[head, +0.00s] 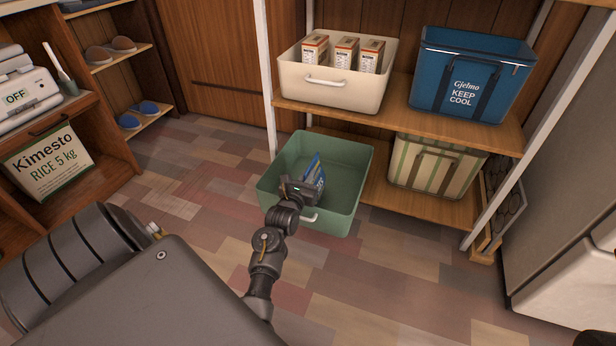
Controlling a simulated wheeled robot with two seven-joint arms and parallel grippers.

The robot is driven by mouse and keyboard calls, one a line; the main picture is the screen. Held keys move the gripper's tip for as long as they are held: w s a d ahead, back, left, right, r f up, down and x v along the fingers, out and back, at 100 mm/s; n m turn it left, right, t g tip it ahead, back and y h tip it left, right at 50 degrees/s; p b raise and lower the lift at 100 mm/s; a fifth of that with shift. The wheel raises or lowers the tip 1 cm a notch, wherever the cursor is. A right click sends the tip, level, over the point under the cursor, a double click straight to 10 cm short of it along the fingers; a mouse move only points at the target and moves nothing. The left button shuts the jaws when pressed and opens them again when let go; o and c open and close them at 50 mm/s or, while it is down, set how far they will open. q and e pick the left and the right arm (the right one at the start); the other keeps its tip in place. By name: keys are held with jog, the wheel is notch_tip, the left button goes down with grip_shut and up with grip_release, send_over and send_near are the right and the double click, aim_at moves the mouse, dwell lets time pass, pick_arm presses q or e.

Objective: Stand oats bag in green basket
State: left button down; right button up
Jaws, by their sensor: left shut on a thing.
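The green basket (349,165) stands low at the centre, in front of the shelf's lower level, with its open top toward me. My left gripper (301,190) reaches over its near side and is shut on the oats bag (317,172). The bag is a blue packet, seen inside the basket's outline and partly hidden by the gripper. It looks roughly upright with a slight tilt. I cannot tell whether its bottom touches the basket floor. My right gripper is not in view.
A cream basket (334,92) with several boxes and a blue cooler bag (470,75) stand on the upper shelf. A striped bag (434,168) is on the lower shelf. A white shelf post (268,75) rises behind the green basket. Floor (200,205) to the left is clear.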

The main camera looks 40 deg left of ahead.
pick_arm(q)
jog(key=shift+r, duration=0.15)
jog(key=c, duration=1.6)
grip_release()
jog(key=shift+f, duration=0.2)
jog(key=shift+r, duration=0.1)
